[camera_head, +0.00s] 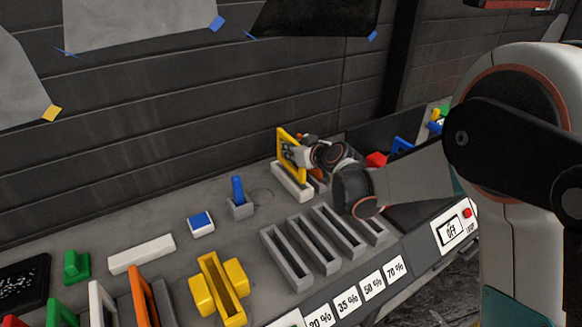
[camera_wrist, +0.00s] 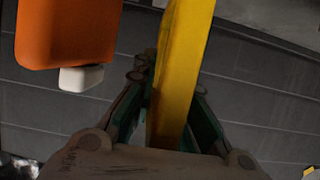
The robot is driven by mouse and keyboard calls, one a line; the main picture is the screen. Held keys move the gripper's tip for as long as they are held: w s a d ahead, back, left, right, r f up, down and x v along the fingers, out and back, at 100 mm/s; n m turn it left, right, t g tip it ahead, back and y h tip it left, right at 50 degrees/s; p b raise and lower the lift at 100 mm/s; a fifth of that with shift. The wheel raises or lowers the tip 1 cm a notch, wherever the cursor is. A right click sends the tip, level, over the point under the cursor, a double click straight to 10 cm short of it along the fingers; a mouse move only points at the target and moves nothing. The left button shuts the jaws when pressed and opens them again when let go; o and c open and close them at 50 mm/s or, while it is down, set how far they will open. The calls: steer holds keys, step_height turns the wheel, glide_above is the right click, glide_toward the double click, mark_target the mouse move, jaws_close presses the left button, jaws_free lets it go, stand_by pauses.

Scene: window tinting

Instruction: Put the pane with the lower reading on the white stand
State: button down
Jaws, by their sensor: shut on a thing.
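My gripper (camera_head: 304,155) is shut on a yellow-framed pane (camera_head: 284,147) near the back wall. In the wrist view the pane (camera_wrist: 181,65) runs edge-on between the two green-lined fingers of the gripper (camera_wrist: 168,115). The pane looks upright, right above a long whitish stand (camera_head: 291,183). I cannot tell whether its lower edge is seated in the stand or just above it. No reading on the pane is legible. The meter box (camera_head: 453,232) at the right front shows "OFF". An orange pane (camera_head: 143,297) stands at the front left.
Grey slotted racks (camera_head: 285,258) stand before labels reading 20, 35, 50 and 70 %. A yellow holder (camera_head: 218,288), a white bar (camera_head: 142,253) and a blue pad (camera_head: 201,223) are on the left. An orange block (camera_wrist: 65,32) is close beside the pane in the wrist view.

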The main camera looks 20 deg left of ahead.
mark_target(292, 162)
steer(key=shift+f+b, duration=0.7)
steer(key=shift+f, duration=1.7)
steer(key=shift+f, duration=0.2)
steer(key=c, duration=1.6)
jaws_free()
steer(key=shift+r, duration=0.2)
steer(key=shift+s+d+r, duration=0.15)
steer(key=shift+d, duration=0.05)
steer(key=p+v, duration=0.3)
steer(key=v, duration=0.8)
steer(key=shift+s+d, duration=0.2)
